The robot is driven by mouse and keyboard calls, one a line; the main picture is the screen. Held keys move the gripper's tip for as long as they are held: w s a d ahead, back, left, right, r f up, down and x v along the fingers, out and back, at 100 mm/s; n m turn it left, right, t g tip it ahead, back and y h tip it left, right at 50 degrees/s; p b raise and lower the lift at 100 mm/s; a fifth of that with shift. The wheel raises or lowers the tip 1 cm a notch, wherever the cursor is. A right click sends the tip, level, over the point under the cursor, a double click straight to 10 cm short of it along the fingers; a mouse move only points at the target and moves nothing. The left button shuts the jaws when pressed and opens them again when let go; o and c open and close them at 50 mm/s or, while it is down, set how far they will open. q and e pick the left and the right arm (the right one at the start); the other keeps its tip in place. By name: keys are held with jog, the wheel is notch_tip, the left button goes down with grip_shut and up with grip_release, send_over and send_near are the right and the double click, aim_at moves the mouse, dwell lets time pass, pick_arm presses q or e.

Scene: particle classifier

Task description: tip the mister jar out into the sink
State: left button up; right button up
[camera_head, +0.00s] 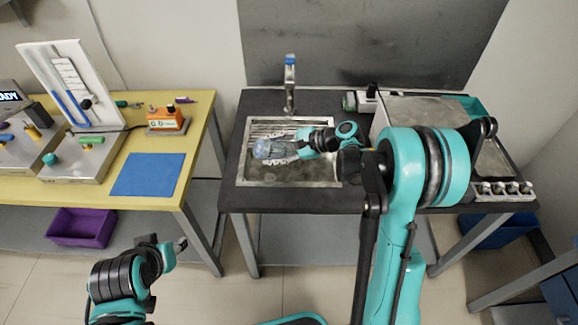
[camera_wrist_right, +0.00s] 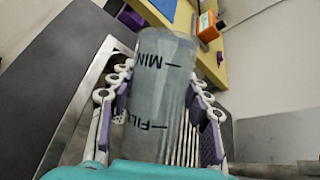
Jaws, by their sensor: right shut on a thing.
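The mister jar (camera_head: 272,149) is a clear, bluish-grey cylinder over the left part of the steel sink (camera_head: 303,174). It appears tilted far over, nearly lying on its side, with its far end to the left. In the right wrist view the jar (camera_wrist_right: 160,88) shows black MIN and FILL marks. My right gripper (camera_head: 298,147) is shut on it, with one finger along each side; the fingers also flank it in the wrist view. I cannot tell if anything is inside the jar. My left gripper (camera_head: 178,244) is low at the front left, away from the jar; its jaw opening is unclear.
A faucet (camera_head: 290,85) stands behind the sink. A dark counter (camera_head: 228,190) surrounds the sink, with a grey box-like unit (camera_head: 420,108) at the right. The yellow table (camera_head: 190,130) at the left carries a blue mat (camera_head: 148,174) and an orange meter (camera_head: 167,120).

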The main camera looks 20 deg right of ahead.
jog(key=shift+d+r+m+y+b, duration=0.3)
jog(key=shift+d+y+b, duration=0.15)
jog(key=shift+y+b, duration=0.15)
dwell(0.5)
jog(key=shift+w+d+r+y, duration=0.1)
jog(key=shift+d+y, duration=0.15)
jog(key=shift+y, duration=0.15)
dwell(0.3)
dwell(0.8)
